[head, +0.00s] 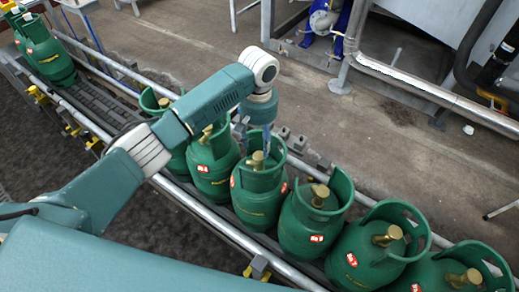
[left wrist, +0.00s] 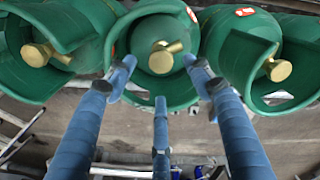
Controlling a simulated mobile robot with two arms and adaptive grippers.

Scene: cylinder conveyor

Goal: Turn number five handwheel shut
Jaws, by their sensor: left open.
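Green gas cylinders with brass valve handwheels and open collars stand in a row on the conveyor. My left gripper (head: 260,138) points down over one cylinder (head: 257,207) in the middle of the row. Its three blue fingers are spread open. In the left wrist view the fingers (left wrist: 160,78) reach toward that cylinder's brass handwheel (left wrist: 162,57), with two tips on either side and one in front. The handwheel (head: 257,160) also shows just below the fingers in the head view. I see no contact. The red and white labels (head: 283,187) are too small to read. My right gripper is not in view.
A cylinder (head: 213,180) stands close on the left and another (head: 312,232) close on the right. Their raised collars stand near the fingers. Steel rails (head: 215,228) edge the conveyor. Pipes (head: 430,92) and a blue pump (head: 322,22) stand behind, across bare floor.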

